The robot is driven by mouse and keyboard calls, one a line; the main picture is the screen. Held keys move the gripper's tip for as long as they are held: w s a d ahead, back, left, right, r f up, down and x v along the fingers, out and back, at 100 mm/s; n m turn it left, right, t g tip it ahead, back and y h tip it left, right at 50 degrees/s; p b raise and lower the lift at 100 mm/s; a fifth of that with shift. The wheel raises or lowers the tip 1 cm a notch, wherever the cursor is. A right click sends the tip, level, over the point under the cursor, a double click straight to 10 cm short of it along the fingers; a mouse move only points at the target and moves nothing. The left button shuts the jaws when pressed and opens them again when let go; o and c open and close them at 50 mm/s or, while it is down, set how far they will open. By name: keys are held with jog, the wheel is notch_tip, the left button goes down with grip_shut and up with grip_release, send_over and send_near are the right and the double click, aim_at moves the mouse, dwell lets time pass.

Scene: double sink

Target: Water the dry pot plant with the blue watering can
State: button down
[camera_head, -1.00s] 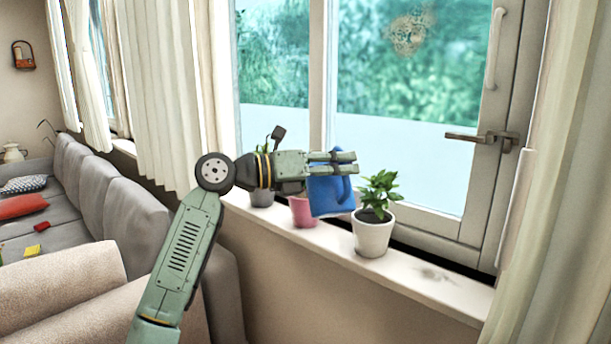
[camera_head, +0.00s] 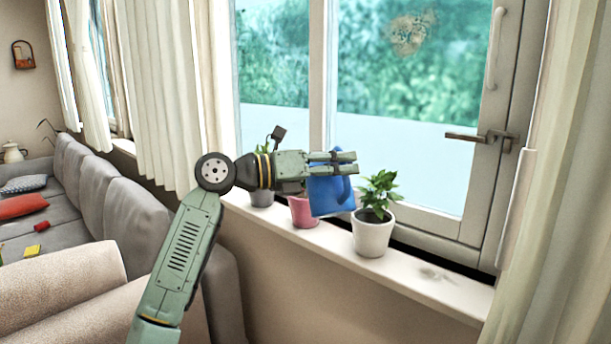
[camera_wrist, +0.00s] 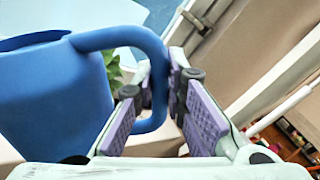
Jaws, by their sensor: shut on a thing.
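My gripper (camera_head: 345,162) is shut on the handle of the blue watering can (camera_head: 330,194) and holds it in front of the window, over the sill. In the wrist view the can (camera_wrist: 50,95) fills the left side, and its handle passes between my gripper's pads (camera_wrist: 165,108). A green leafy plant in a white pot (camera_head: 372,236) stands on the sill just right of the can. A pink pot (camera_head: 303,213) stands left of it, partly hidden behind the can. A grey pot (camera_head: 262,198) with a plant is further left, partly behind my arm. I cannot tell which plant is dry.
The white window sill (camera_head: 432,285) is clear to the right of the white pot, apart from a dark patch. A window handle (camera_head: 478,137) and curtains (camera_head: 560,200) are at the right.

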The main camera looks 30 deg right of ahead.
aim_at(338, 145)
jog(key=shift+r, duration=0.2)
jog(key=shift+w+r+n, duration=0.3)
jog(key=shift+r+n, duration=0.1)
jog(key=shift+r, duration=0.4)
jog(key=shift+w, duration=0.1)
dwell(1.1)
jog(key=shift+w+d+r+n, duration=0.1)
jog(key=shift+w+r+n, duration=0.1)
jog(key=shift+r, duration=0.2)
jog(key=shift+w+d+r+n, duration=0.1)
jog(key=shift+w+r+n, duration=0.1)
jog(key=shift+r, duration=0.2)
jog(key=r+m, duration=0.1)
jog(key=m, duration=0.3)
jog(key=shift+s+r, duration=0.1)
jog(key=shift+r, duration=0.3)
jog(key=m, duration=0.2)
jog(key=r+m, duration=0.1)
jog(key=m, duration=0.1)
jog(key=shift+r, duration=0.15)
jog(key=shift+a, duration=0.1)
